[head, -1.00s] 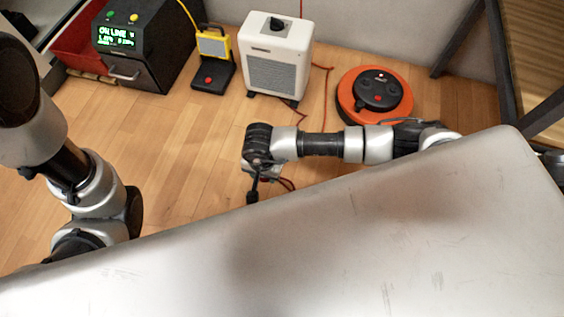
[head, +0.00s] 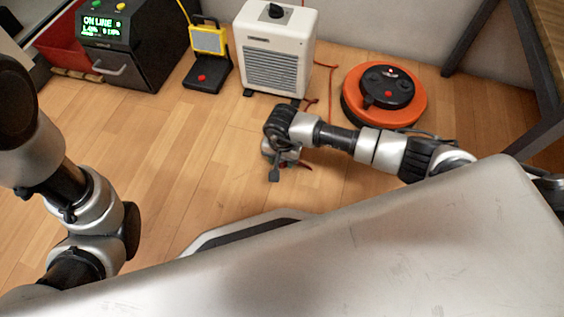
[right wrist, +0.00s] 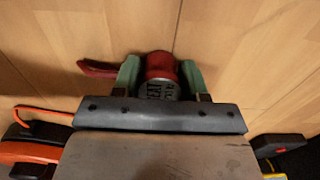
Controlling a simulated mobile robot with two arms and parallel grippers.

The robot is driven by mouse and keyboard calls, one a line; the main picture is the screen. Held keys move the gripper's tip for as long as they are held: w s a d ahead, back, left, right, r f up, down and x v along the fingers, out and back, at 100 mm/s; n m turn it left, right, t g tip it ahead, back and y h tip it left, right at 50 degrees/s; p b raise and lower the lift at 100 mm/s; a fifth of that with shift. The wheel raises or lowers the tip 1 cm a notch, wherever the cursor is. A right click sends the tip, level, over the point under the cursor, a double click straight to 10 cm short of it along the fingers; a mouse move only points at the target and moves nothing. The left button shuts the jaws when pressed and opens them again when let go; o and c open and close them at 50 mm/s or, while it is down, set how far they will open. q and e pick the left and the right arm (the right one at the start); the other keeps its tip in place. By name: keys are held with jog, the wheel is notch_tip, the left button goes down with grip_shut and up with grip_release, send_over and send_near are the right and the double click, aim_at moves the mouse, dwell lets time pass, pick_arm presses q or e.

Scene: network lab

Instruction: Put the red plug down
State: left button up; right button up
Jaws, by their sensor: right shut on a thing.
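The red plug (right wrist: 160,66) shows in the right wrist view, a red cap on a grey body with dark lettering. My right gripper (right wrist: 160,78) is shut on it, one greenish finger on each side. In the head view my right gripper (head: 282,155) is low over the wood floor, in front of the white heater (head: 272,50). The plug is mostly hidden there behind the gripper. A red cord (right wrist: 98,69) lies to the left of the plug in the wrist view. I cannot tell whether the plug touches the floor. My left arm enters at the left; its gripper is not visible.
An orange cable reel (head: 384,95) stands right of the heater. A yellow work lamp (head: 208,50) and a dark box with a lit display (head: 125,50) stand to its left. A dark frame leg (head: 535,65) is at right. The floor left of my right gripper is clear.

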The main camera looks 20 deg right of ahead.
jog(key=shift+f, duration=0.15)
jog(key=o, duration=1.2)
notch_tip(320, 180, up, 12)
jog(key=p, duration=0.9)
jog(key=shift+p, duration=0.3)
